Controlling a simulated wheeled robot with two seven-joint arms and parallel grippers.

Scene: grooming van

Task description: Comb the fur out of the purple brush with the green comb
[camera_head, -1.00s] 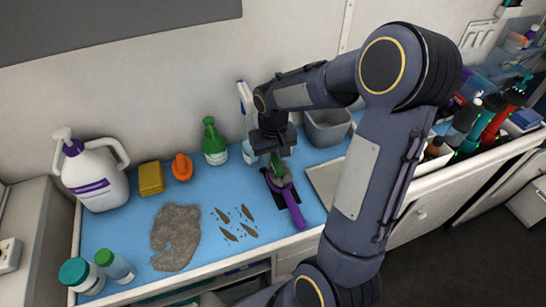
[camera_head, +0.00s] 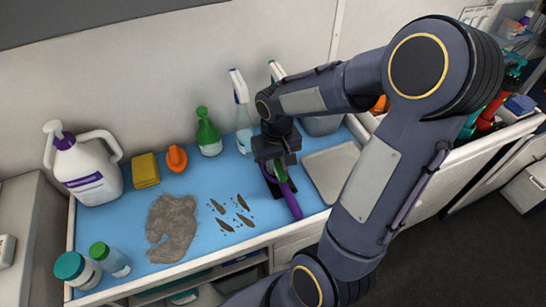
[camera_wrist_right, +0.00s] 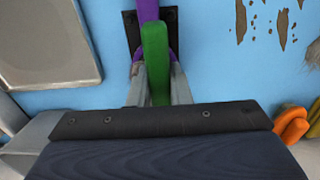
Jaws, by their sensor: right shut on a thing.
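The purple brush (camera_head: 290,200) lies on a black plate (camera_wrist_right: 130,32) on the blue countertop, its handle toward the counter's front edge. My right gripper (camera_head: 278,167) is over the brush head and shut on the green comb (camera_wrist_right: 157,60). The comb also shows as a green sliver in the head view (camera_head: 280,173). Whether the comb touches bristles or fur there is hidden. My left gripper is out of view.
A grey-brown fur mat (camera_head: 171,228) and dark tufts (camera_head: 232,212) lie left of the brush. A white jug (camera_head: 85,170), yellow sponge (camera_head: 145,170), orange object (camera_head: 176,158) and green bottle (camera_head: 208,134) stand behind. A shallow tray (camera_head: 330,170) is right of the brush.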

